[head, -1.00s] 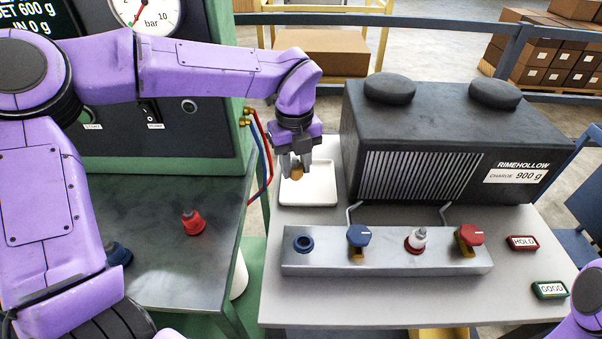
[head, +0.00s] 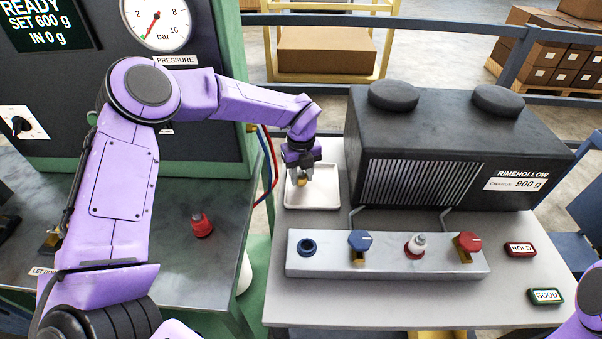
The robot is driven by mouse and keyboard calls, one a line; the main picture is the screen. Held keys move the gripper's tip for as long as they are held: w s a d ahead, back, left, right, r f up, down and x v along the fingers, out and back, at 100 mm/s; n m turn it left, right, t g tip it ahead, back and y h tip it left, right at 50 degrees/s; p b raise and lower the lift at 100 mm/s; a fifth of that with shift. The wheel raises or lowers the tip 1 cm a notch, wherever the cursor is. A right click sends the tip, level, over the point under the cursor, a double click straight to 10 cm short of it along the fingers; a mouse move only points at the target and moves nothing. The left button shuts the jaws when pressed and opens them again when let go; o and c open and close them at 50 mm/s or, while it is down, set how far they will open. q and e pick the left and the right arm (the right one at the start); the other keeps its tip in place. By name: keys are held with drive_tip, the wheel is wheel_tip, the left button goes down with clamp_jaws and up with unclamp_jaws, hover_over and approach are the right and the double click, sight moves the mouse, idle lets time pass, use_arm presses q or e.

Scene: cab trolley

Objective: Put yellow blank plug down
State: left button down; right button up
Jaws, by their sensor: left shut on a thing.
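My left gripper (head: 300,177) points down over the white square tray (head: 325,199) at the back left of the trolley. It is shut on the yellow blank plug (head: 301,181), a small yellow-brown piece at the fingertips. The plug is inside the tray's outline, low over its floor; I cannot tell whether it touches. My fingers cover part of the plug. Of my right arm only a purple part shows at the bottom right corner; its gripper is out of view.
The dark unit (head: 430,150) marked RIMEHOLLOW stands right of the tray. In front, a grey manifold block (head: 390,262) carries a blue ring, a blue knob, a white-capped port and a red knob. HOLD (head: 521,249) and GOOD (head: 546,296) plates lie right. A red coupling (head: 201,225) stands on the left bench.

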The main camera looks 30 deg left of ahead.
sight(301, 171)
use_arm(q)
drive_tip(key=shift+f, duration=0.2)
drive_tip(key=c, duration=0.7)
unclamp_jaws()
drive_tip(key=shift+c, duration=0.2)
drive_tip(key=shift+r, duration=0.1)
drive_tip(key=shift+r, duration=0.3)
wheel_tip(301, 171, up, 12)
drive_tip(key=b, duration=0.1)
drive_tip(key=shift+f, duration=0.15)
